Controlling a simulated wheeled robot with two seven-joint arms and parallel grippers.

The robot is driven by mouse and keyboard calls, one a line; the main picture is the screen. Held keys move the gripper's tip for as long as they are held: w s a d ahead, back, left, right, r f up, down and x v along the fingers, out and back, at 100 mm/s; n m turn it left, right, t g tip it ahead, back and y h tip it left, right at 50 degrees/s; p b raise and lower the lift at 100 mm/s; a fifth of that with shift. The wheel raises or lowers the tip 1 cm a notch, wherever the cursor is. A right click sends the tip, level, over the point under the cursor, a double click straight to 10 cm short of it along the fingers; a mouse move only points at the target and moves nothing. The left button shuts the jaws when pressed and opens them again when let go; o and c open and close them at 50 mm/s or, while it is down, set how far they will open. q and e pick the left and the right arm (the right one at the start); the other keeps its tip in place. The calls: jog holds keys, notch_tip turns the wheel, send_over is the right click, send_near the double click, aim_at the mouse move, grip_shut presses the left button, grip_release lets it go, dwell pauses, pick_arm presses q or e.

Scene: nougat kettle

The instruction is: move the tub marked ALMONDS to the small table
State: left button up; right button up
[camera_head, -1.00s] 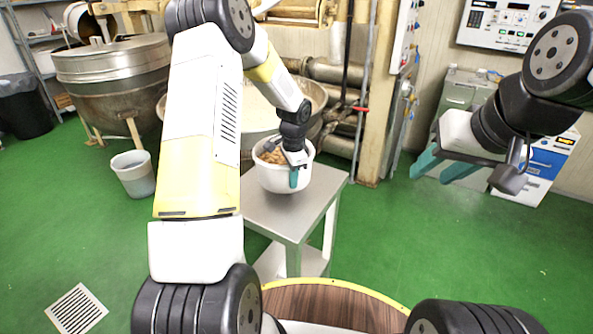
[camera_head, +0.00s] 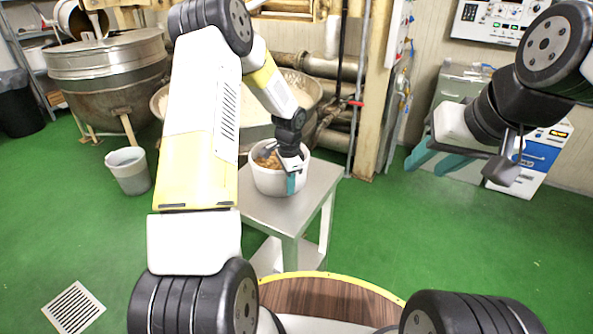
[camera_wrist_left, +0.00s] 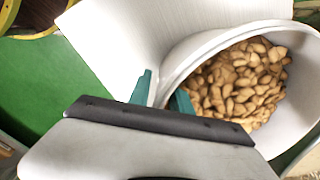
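The white tub (camera_head: 268,181) holds brown almonds and is over the small grey metal table (camera_head: 308,205); I cannot tell whether it touches the tabletop. No marking on it is readable. My left gripper (camera_head: 291,180) is shut on the tub's near right wall. In the left wrist view, one teal finger is outside the tub (camera_wrist_left: 212,47) and the other is inside, with the wall between the fingertips (camera_wrist_left: 161,95). The pale tabletop (camera_wrist_left: 120,35) shows beside it. My right gripper (camera_head: 436,162) is empty and open, in the air at the right.
A large steel kettle (camera_head: 118,88) and a grey bucket (camera_head: 129,171) stand at the left. Another kettle and pipes (camera_head: 335,68) are behind the table. A beige post (camera_head: 375,110) stands behind it to the right. Green floor (camera_head: 400,235) is clear right of the table.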

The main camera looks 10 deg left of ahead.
pick_arm(q)
jog(key=s+r+n+t, duration=0.1)
jog(key=s+r, duration=0.2)
jog(key=r, duration=0.7)
jog(key=s+r+n, duration=0.1)
jog(key=s+r, duration=0.2)
jog(key=r, duration=0.8)
jog(key=s+r+n+t+h, duration=0.1)
jog(key=s+r+n, duration=0.3)
jog(key=s, duration=0.7)
jog(key=s+d+r+n+t+h, duration=0.1)
jog(key=s+r+n+t, duration=0.2)
jog(key=s, duration=0.9)
notch_tip(320, 180, up, 3)
jog(key=shift+r+n+t+h, duration=0.2)
jog(key=shift+n+t+h, duration=0.1)
jog(key=shift+n, duration=0.7)
